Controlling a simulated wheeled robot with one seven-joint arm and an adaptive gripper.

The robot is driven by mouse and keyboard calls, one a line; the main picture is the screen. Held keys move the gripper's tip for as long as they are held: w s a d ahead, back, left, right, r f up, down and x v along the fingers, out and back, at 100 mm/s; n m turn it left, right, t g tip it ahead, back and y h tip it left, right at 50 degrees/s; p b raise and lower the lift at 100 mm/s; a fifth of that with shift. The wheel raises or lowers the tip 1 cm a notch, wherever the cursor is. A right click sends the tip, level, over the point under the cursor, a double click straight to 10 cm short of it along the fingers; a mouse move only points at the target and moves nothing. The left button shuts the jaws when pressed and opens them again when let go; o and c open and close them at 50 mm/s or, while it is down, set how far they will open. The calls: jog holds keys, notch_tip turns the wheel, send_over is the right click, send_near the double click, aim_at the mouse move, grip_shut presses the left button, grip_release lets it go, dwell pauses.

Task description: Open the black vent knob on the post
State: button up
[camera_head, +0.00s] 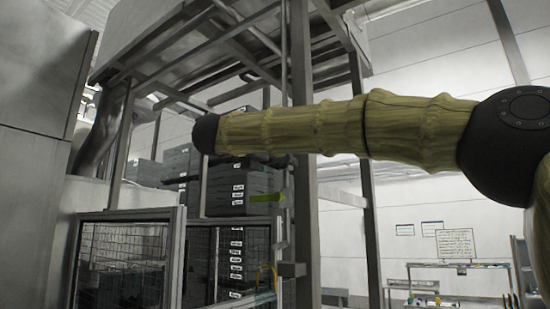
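The grey upright post (305,230) stands in the middle of the view, and my arm crosses in front of its upper part. I cannot make out a black vent knob on it. A yellow-green bar (266,198) sticks out to the left beside the post. My arm reaches in from the right and ends in a black joint at the left. My gripper is not visible, so whether it is open or shut does not show.
A mesh-sided cage (125,265) stands at lower left, with stacked dark crates (238,187) behind it. A metal platform frame (225,45) is overhead. A small yellow hoop (266,272) is near the post's foot. A bench (450,268) stands at the right wall.

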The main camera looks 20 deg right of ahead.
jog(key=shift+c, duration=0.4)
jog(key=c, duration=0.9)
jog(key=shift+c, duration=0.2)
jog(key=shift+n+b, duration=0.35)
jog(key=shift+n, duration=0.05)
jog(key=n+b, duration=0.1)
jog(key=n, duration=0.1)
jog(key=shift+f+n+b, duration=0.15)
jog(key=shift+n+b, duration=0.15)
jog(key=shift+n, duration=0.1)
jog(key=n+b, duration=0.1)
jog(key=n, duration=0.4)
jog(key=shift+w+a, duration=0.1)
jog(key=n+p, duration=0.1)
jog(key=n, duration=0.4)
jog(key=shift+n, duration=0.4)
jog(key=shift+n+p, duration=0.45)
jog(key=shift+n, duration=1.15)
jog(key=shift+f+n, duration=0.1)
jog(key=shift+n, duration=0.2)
